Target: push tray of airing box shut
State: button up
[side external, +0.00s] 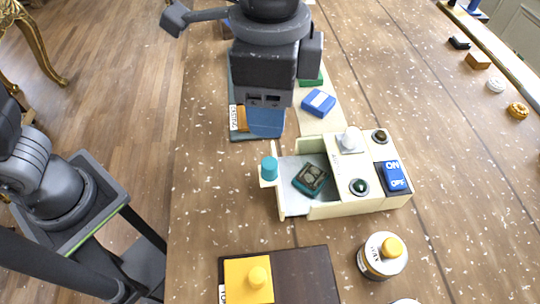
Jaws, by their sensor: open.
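The airing box (347,184) is cream, with a white knob, two dark round fittings and a blue ON/OFF rocker on top. Its tray (293,203) is pulled out to the left, with a pale floor showing. A teal knob (269,168) stands at the tray's outer left end. A dark teal block (311,179) with a pale picture on top lies in the tray. My gripper (268,100) is above the table, up-picture from the tray and apart from it. It is open; its fingertips are hard to make out and no held object is seen.
A dark board with a blue part (265,122) lies under my gripper. A blue-white block (318,103) is right of it. A dark board with a yellow knobbed block (249,280) and a round yellow-knobbed jar (382,257) are nearer. Table left of the tray is clear.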

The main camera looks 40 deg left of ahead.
aim_at(271, 163)
notch_tip(271, 163, down, 12)
jog(key=shift+f, duration=0.15)
jog(key=shift+c, duration=0.3)
grip_shut()
dwell(0.4)
